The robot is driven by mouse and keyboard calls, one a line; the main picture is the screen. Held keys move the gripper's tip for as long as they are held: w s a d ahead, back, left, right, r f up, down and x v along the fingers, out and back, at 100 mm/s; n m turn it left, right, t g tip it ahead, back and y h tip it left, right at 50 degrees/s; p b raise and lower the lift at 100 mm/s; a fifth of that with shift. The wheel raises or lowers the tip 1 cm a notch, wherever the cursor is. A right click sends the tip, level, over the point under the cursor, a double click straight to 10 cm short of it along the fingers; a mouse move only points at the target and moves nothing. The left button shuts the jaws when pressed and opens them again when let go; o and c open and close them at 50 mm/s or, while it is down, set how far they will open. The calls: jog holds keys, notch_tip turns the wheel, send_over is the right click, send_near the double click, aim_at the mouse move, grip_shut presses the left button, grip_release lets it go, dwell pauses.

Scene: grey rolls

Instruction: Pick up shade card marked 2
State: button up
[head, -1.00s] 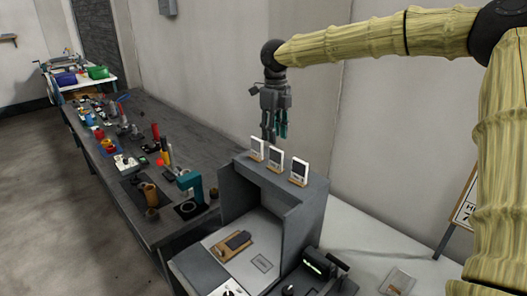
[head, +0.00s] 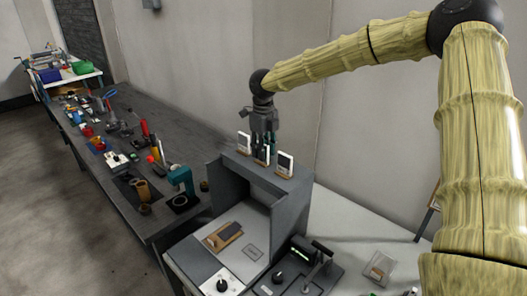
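Three small white-framed cards stand upright in wooden holders along the top of a grey booth (head: 226,172): a left card (head: 243,143), a middle card (head: 262,158) and a right card (head: 285,164). Their marks are too small to read, so I cannot tell which is marked 2. My gripper (head: 261,146) points down right at the middle card, its fingers overlapping the card's upper part in the head view. I cannot tell whether the fingers touch the card or whether they are closed on it. The left and right cards stand apart from it.
A long dark bench (head: 160,205) with several tools runs along the wall at left. Below the booth opening lies a wooden block (head: 223,237) on a white surface. A black device (head: 300,275) with a lever stands at the front right. The wall is close behind the booth.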

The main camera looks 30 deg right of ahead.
jog(key=shift+a+f, duration=0.1)
jog(key=shift+f, duration=0.35)
jog(key=shift+w+f, duration=0.4)
jog(key=shift+f, duration=0.25)
jog(key=shift+s+r, duration=0.15)
jog(key=shift+s, duration=0.1)
jog(key=c, duration=0.3)
grip_shut()
jog(key=shift+r, duration=0.1)
